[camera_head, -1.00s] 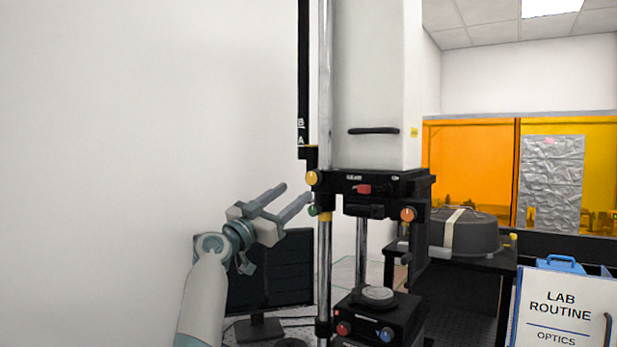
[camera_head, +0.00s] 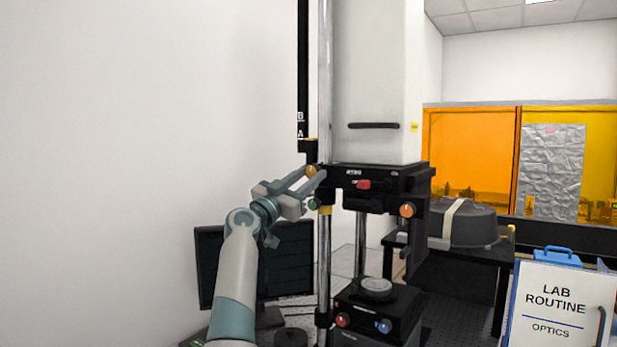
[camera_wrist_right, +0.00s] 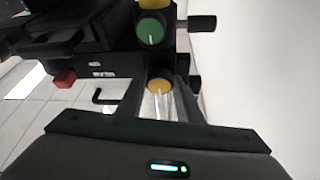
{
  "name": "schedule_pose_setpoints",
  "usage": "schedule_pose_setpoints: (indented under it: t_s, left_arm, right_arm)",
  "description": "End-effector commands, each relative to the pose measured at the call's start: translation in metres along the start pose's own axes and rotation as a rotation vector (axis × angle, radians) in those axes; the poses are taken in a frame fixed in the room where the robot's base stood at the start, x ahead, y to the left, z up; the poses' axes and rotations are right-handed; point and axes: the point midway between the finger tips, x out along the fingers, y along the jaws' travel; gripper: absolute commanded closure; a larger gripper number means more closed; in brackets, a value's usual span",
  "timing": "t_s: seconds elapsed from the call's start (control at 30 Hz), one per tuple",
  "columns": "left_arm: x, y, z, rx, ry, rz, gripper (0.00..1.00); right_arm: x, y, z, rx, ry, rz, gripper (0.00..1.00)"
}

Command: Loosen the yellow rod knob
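The yellow rod knob (camera_head: 311,171) sits on the left of the black head of the instrument, by the chrome rod. My right gripper (camera_head: 315,174) has its two fingers at this knob, spread apart. In the right wrist view the yellow knob (camera_wrist_right: 159,86) shows between the open fingers (camera_wrist_right: 162,90). Whether a finger touches it I cannot tell. My left gripper is not in view.
A green knob (camera_head: 313,204) is just below the yellow one; it also shows in the wrist view (camera_wrist_right: 150,31). A red knob (camera_head: 363,184) and an orange knob (camera_head: 407,210) are to the right. A monitor (camera_head: 290,262) stands behind my arm.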

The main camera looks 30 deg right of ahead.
Motion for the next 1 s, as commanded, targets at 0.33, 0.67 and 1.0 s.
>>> schedule_pose_setpoints:
  t_s: [0.33,0.67,1.0]
  left_arm:
    - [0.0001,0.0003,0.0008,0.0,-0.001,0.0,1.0]
    - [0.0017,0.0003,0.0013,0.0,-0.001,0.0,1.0]
    - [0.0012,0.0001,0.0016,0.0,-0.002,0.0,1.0]
  right_arm:
    - [-0.0003,-0.0003,0.0002,0.007,-0.001,0.003,0.9]
    - [-0.0004,-0.0018,0.0005,0.104,-0.001,0.042,0.9]
    - [0.0,-0.0046,-0.001,0.346,-0.002,0.143,0.9]
